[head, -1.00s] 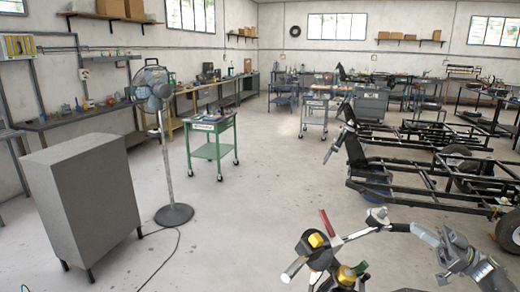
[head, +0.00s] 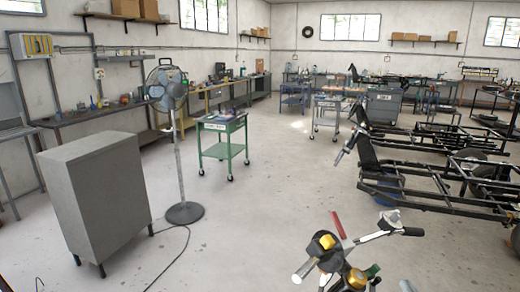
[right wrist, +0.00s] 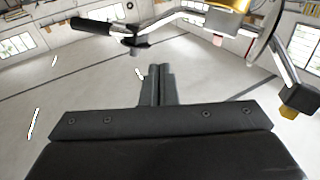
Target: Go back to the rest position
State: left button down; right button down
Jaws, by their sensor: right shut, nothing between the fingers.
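My right gripper (right wrist: 157,85) shows in the right wrist view with its two dark fingers together and nothing between them. In the head view only a small grey tip of my right arm or gripper (head: 406,286) shows at the bottom edge. Above and left of it is a handlebar assembly (head: 328,243) with a yellow button, a red lever and a brass-coloured part. The same kind of bar and lever (right wrist: 170,20) passes across the top of the right wrist view, apart from the fingers. My left gripper is not in view.
A grey cabinet (head: 95,200) and a standing fan (head: 180,150) are at left, with a cable on the floor. A green cart (head: 222,140) stands beyond. Black vehicle frames (head: 430,185) fill the right side. The middle floor (head: 270,190) is clear.

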jog(key=s+a+f+m+g+h, duration=0.15)
jog(key=s+f+g, duration=0.3)
jog(key=s, duration=0.45)
jog(key=s+a+f+g+h, duration=0.1)
jog(key=s+f+g+h, duration=0.3)
jog(key=s, duration=0.4)
jog(key=s+a+f+n+g+y, duration=0.1)
jog(key=s+a+g, duration=0.2)
jog(key=s, duration=0.6)
jog(key=s+a+g+y, duration=0.2)
jog(key=s+g, duration=0.2)
jog(key=s, duration=0.4)
notch_tip(320, 180, down, 34)
jog(key=s+d+f+g+b, duration=0.1)
jog(key=b, duration=0.7)
jog(key=s+f+b, duration=0.3)
jog(key=s+f, duration=0.4)
jog(key=f, duration=0.3)
jog(key=s+a+f+g+b, duration=0.1)
jog(key=s+f+b, duration=0.3)
jog(key=s+f, duration=0.4)
notch_tip(320, 180, down, 3)
jog(key=shift+r, duration=0.1)
